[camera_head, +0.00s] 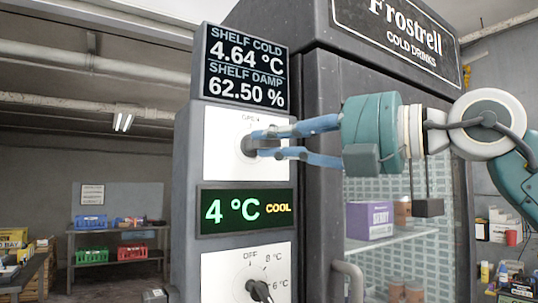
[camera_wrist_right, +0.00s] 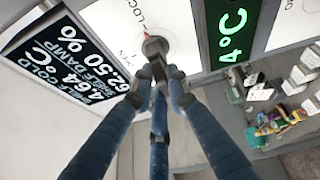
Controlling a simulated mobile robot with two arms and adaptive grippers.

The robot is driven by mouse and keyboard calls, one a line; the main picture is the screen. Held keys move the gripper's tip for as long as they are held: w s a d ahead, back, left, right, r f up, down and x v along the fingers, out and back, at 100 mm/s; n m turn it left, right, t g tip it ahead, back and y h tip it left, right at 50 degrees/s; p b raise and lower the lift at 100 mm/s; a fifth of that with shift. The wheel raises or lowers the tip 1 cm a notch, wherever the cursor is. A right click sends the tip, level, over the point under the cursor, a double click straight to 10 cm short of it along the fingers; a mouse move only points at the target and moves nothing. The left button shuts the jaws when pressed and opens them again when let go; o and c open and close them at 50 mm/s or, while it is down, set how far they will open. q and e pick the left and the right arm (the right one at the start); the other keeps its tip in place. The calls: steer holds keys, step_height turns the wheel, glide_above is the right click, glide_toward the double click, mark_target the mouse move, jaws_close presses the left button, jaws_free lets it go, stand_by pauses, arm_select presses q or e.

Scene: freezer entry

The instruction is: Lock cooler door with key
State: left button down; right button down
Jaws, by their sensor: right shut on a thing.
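The cooler (camera_head: 315,130) is a tall dark cabinet with a glass door (camera_head: 400,250), which looks closed. Its white lock panel (camera_head: 222,170) carries a round grey lock (camera_head: 246,147) with a small label above it. The lock also shows in the right wrist view (camera_wrist_right: 154,46), with part of the word "LOCK" beside it. My right gripper (camera_head: 268,143), blue-fingered, reaches in from the right and is shut at the lock. In the right wrist view its fingertips (camera_wrist_right: 160,76) close on a small dark piece at the lock, apparently the key. The key is mostly hidden by the fingers. My left gripper is out of view.
A lit "4 °C COOL" display (camera_head: 245,210) and a temperature knob (camera_head: 261,291) sit below the lock. A "SHELF COLD" screen (camera_head: 245,68) is above. A door handle (camera_head: 350,280) stands out low on the door. A shelf with crates (camera_head: 90,256) is at the back left.

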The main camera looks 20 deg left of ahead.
steer(key=shift+s+a+f+m+b, duration=0.1)
steer(key=shift+f+m+b, duration=0.2)
steer(key=shift+b, duration=0.2)
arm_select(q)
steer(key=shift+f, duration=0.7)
arm_select(e)
steer(key=c, duration=1.6)
jaws_free()
steer(key=shift+a+r, duration=0.1)
steer(key=shift+r, duration=0.15)
steer(key=shift+o, duration=0.4)
steer(key=o, duration=0.7)
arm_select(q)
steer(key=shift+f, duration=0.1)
arm_select(e)
steer(key=shift+d, duration=0.2)
